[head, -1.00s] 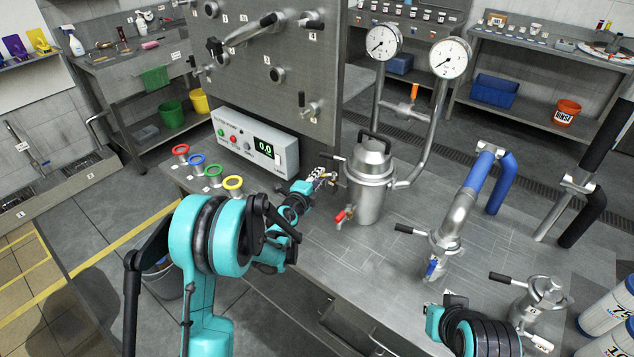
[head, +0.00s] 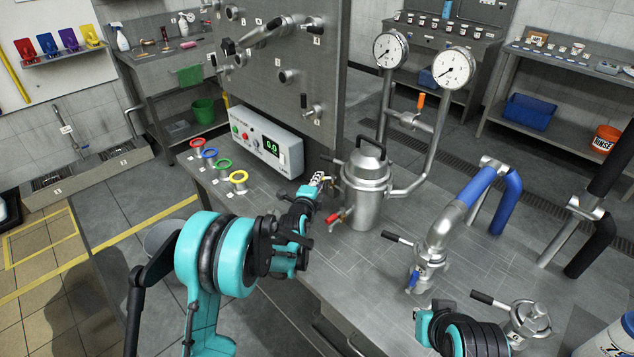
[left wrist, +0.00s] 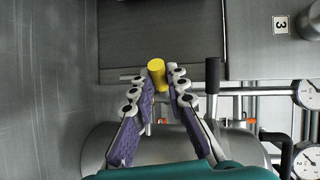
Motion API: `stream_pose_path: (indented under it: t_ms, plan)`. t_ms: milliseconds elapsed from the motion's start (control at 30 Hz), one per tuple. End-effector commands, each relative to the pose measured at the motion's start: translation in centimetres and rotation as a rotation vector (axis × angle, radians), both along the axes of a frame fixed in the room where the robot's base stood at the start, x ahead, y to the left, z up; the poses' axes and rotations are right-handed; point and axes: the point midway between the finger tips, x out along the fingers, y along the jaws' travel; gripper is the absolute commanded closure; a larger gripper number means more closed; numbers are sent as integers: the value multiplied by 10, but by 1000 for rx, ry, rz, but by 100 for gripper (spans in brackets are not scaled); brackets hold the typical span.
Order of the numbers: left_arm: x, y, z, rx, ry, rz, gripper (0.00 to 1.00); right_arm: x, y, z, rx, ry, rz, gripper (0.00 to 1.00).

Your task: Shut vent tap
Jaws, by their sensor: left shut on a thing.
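The jacketed vessel (head: 366,192) stands on the steel bench with a black carrying handle on top. My left gripper (head: 319,182) is at its left side, near the upper body. In the left wrist view, my left gripper (left wrist: 160,80) has its fingertips on either side of a small yellow tap handle (left wrist: 157,74), shut on it. The fingers hide most of this tap in the head view. A red-handled tap (head: 335,217) sits lower on the vessel, apart from the gripper. My right arm shows at the bottom right; its fingers do not show.
A control box (head: 262,142) and several coloured rings stand on the bench's left. A steel panel (head: 285,60) rises behind. Two gauges (head: 390,49) stand on pipes behind the vessel. A blue-sleeved pipe (head: 475,190) is to the right. Bare bench lies in front of the vessel.

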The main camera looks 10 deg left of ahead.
Motion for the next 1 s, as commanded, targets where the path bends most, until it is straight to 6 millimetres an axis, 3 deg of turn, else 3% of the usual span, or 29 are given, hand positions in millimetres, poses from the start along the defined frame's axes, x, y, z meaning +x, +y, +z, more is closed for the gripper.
stream_pose_path:
  t_ms: [200,233,300,667,767,1000]
  plan:
    - [0,0,0,0,0,0,100,0,0,0,0,0,0,100]
    - [0,0,0,0,0,0,78,0,0,0,0,0,0,100]
    - [0,0,0,0,0,0,64,0,0,0,0,0,0,100]
    - [-4,1,1,0,0,0,64,0,0,0,0,0,0,100]
    - [-17,3,4,0,0,0,64,0,0,0,0,0,0,100]
    - [-68,12,13,0,0,0,64,0,0,0,0,0,0,100]
